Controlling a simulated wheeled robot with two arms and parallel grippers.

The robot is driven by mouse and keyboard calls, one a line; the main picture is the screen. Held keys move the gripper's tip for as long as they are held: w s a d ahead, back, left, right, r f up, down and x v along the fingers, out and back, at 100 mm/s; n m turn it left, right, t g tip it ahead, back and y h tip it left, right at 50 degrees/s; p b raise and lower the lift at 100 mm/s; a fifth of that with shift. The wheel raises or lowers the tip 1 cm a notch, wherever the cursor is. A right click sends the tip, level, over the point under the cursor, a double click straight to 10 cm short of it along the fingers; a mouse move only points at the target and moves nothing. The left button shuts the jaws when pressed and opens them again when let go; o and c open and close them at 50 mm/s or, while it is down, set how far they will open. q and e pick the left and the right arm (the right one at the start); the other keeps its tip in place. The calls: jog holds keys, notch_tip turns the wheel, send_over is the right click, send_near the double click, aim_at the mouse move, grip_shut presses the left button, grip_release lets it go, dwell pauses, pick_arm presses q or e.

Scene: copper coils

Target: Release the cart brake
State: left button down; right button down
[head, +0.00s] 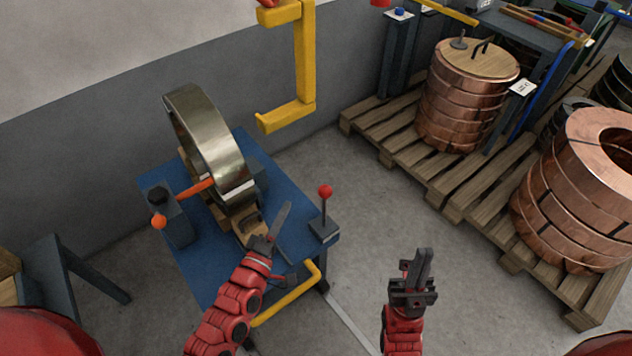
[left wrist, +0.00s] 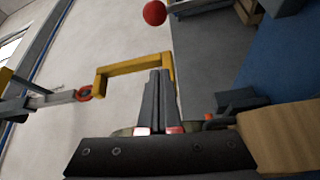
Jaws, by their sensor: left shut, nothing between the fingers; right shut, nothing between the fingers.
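The cart (head: 205,268) has a blue top and a yellow push handle (head: 290,296). A lever with a red ball knob (head: 325,191) stands upright on a dark base at the cart's right corner. The knob also shows at the top of the left wrist view (left wrist: 154,13). My left gripper (head: 284,207) is shut and empty over the cart's front part, left of the lever and apart from it. Its closed fingers show in the left wrist view (left wrist: 158,98). My right gripper (head: 424,254) is shut and empty, right of the cart, over the floor.
A large metal ring (head: 205,140) stands on the cart, with an orange-ended bar (head: 195,188) beside it. A yellow hook frame (head: 307,60) hangs behind. Copper coils (head: 455,100) sit on wooden pallets (head: 400,145) at the right. The floor between cart and pallets is clear.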

pick_arm(q)
jog(key=p, duration=0.2)
send_over(324, 208)
jog(key=a, duration=0.3)
jog(key=shift+w+a+r, duration=0.15)
dwell(0.4)
